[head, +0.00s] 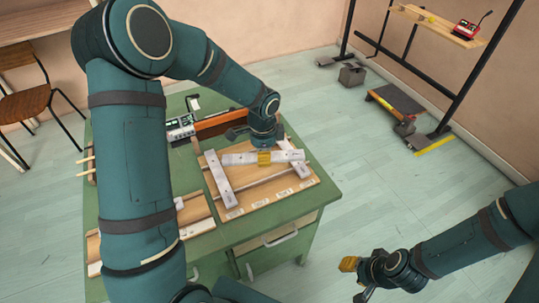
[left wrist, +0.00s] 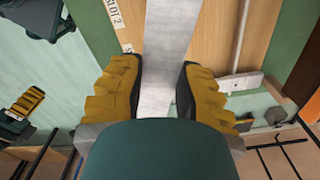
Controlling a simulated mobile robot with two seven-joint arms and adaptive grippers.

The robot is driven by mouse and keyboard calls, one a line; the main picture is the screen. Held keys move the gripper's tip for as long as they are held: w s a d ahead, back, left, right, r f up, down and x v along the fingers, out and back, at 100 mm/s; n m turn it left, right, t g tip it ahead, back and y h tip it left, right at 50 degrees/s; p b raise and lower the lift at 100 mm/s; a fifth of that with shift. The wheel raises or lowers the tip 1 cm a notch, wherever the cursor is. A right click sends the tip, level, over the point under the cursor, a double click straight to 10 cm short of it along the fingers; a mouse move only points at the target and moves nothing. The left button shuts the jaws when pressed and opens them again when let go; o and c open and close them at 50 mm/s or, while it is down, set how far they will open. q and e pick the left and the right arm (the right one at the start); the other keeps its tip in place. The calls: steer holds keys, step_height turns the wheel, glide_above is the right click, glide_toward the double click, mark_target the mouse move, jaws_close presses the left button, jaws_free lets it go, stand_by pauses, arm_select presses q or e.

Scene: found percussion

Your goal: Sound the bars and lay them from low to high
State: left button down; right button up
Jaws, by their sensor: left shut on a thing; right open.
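My left gripper (head: 264,158) is shut on a grey metal bar (head: 238,159) over the wooden board (head: 262,216). The held bar lies crosswise to two other pale bars on the board, a left bar (head: 220,180) and a right bar (head: 296,156). I cannot tell whether it touches them. In the left wrist view the held bar (left wrist: 160,50) runs between the yellow fingers (left wrist: 162,90). A "SLOT 2" label (left wrist: 114,18) shows beside it. My right gripper (head: 350,277) is open and empty, off the table at the lower right.
The board lies on a green table (head: 292,220). A second wooden rack (head: 192,209) with pale pieces is partly hidden behind my left arm. A device with a display (head: 181,129) and an orange-brown strip (head: 220,122) stand at the back.

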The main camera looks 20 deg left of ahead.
arm_select(q)
steer(key=m, duration=0.1)
steer(key=a+m, duration=0.2)
steer(key=shift+w+a+f+m, duration=0.1)
steer(key=shift+w+f+m, duration=0.15)
steer(key=shift+f+m, duration=0.15)
steer(key=a+f+m, duration=0.2)
steer(key=a+m, duration=0.3)
steer(key=m, duration=0.5)
steer(key=shift+w+a+f+p, duration=0.15)
steer(key=shift+w+a+p, duration=0.15)
steer(key=shift+a+p, duration=0.1)
steer(key=shift+f+b, duration=1.35)
steer(key=shift+f, duration=1.8)
steer(key=shift+f+b, duration=0.4)
steer(key=shift+b, duration=0.05)
